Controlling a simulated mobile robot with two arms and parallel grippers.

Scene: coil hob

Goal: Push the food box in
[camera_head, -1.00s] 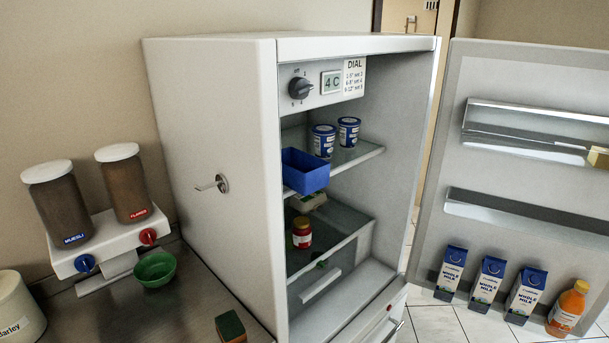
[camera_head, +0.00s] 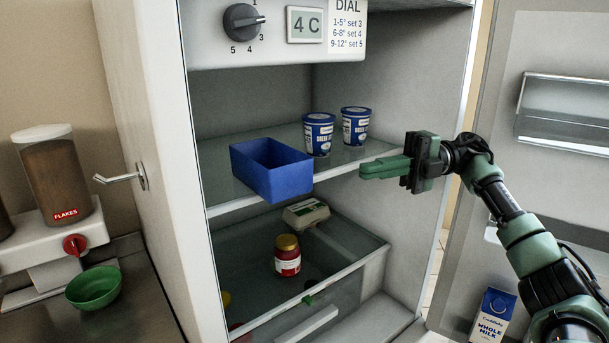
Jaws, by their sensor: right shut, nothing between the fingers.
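The food box is an open blue box (camera_head: 272,172) on the upper glass shelf (camera_head: 225,203) of the open fridge. It stands at the left of the shelf, and its front corner juts out past the shelf's front edge. My right gripper (camera_head: 364,169) is shut and empty. It points left, to the right of the box and apart from it, near the shelf's front edge. My left gripper is not in view.
Two blue-and-white yoghurt tubs (camera_head: 319,134) (camera_head: 356,126) stand behind the box to its right. Below are an egg carton (camera_head: 306,212) and a red jar (camera_head: 287,256). The fridge's left wall (camera_head: 150,120) and open door (camera_head: 560,60) flank the opening.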

